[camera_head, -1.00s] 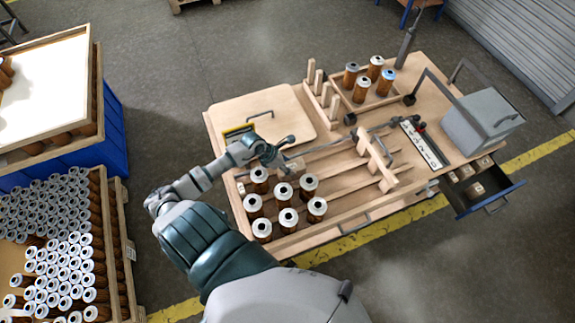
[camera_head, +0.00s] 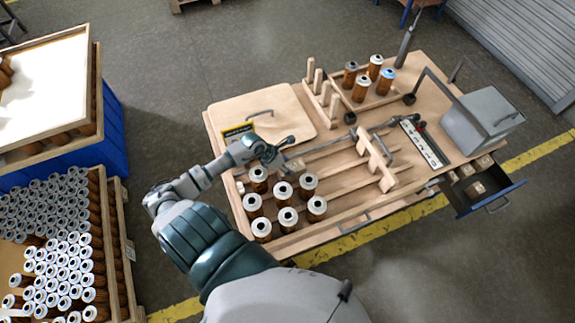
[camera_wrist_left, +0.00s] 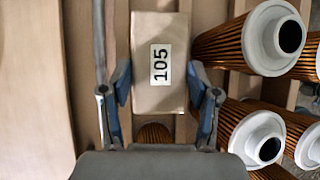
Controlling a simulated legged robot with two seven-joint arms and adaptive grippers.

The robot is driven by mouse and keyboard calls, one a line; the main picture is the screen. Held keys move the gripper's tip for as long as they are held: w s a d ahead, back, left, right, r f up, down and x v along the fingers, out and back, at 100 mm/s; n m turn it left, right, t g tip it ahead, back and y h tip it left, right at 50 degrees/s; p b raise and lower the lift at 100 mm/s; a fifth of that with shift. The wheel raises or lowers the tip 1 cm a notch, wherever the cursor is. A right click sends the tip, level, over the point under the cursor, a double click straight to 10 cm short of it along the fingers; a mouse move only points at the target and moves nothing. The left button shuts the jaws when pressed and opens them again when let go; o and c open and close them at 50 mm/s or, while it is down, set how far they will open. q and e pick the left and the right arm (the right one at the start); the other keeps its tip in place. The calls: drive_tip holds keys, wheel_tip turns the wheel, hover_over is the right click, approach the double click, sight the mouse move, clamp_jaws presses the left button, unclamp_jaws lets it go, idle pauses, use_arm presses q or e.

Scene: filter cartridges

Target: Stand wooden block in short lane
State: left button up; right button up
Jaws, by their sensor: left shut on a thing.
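The wooden block (camera_wrist_left: 158,62), a pale block with a white label reading 105, is between the blue-padded fingers of my left gripper (camera_wrist_left: 160,95) in the left wrist view. My left gripper (camera_head: 277,156) is shut on it, at the back left of the lanes in the head view. There the block (camera_head: 294,165) shows only in part beside the fingers. Wooden rails (camera_head: 345,183) divide the table into lanes. Several orange filter cartridges (camera_head: 288,216) with white caps stand at the lanes' left end, just in front of the gripper. Which lane is the short one is unclear. My right gripper is out of view.
A wooden crossbar (camera_head: 377,160) spans the lanes to the right. A pale board with a handle (camera_head: 262,118) lies behind my gripper. A wooden tray (camera_head: 345,103) holds more cartridges at the back. A grey box (camera_head: 482,122) and an open drawer (camera_head: 488,198) are at right.

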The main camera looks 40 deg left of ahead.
use_arm(q)
drive_tip(key=shift+f+b, duration=0.65)
drive_tip(key=shift+f, duration=0.3)
drive_tip(key=o, duration=1.4)
drive_tip(key=v, duration=1.2)
drive_tip(key=shift+a+f, duration=0.1)
drive_tip(key=shift+w, duration=0.1)
